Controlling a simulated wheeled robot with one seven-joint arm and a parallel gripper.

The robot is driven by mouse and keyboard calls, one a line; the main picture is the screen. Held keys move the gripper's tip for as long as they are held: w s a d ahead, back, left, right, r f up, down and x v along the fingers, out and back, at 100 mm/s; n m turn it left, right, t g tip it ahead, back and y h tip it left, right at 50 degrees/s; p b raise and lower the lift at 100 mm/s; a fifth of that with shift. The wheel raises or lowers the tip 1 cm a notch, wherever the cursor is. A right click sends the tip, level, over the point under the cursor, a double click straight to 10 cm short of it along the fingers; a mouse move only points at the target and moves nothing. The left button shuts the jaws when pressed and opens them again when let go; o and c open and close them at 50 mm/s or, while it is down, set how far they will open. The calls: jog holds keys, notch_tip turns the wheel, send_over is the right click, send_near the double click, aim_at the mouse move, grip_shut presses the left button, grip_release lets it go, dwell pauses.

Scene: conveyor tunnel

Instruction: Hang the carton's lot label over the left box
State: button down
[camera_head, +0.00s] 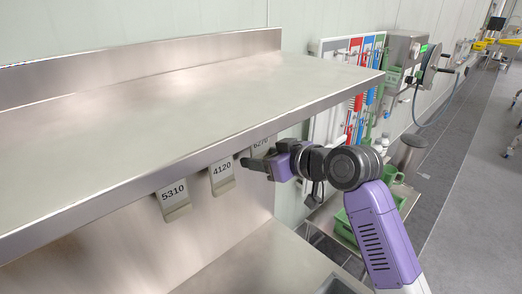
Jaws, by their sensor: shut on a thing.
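Three metal plates with printed numbers hang in a row under the front edge of a steel shelf (190,85). The plate marked 5310 (174,198) is nearest, and the plate marked 4120 (222,176) is in the middle. The farthest plate, which seems to read 6270 (262,143), is partly hidden behind my gripper (246,162). My gripper reaches in from the right, just under the shelf edge, and is shut on this farthest plate. I cannot make out a carton or a left box in this view.
A lower steel surface (240,262) lies below the shelf. Behind my arm stand a green crate (352,228) and a wall board (350,85) with red and blue items. A wall-mounted reel (428,65) is farther back. Open grey floor lies at the right.

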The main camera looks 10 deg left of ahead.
jog(key=s+d, duration=0.4)
jog(key=d, duration=0.1)
jog(key=shift+p, duration=0.45)
dwell(0.7)
jog(key=shift+d, duration=0.1)
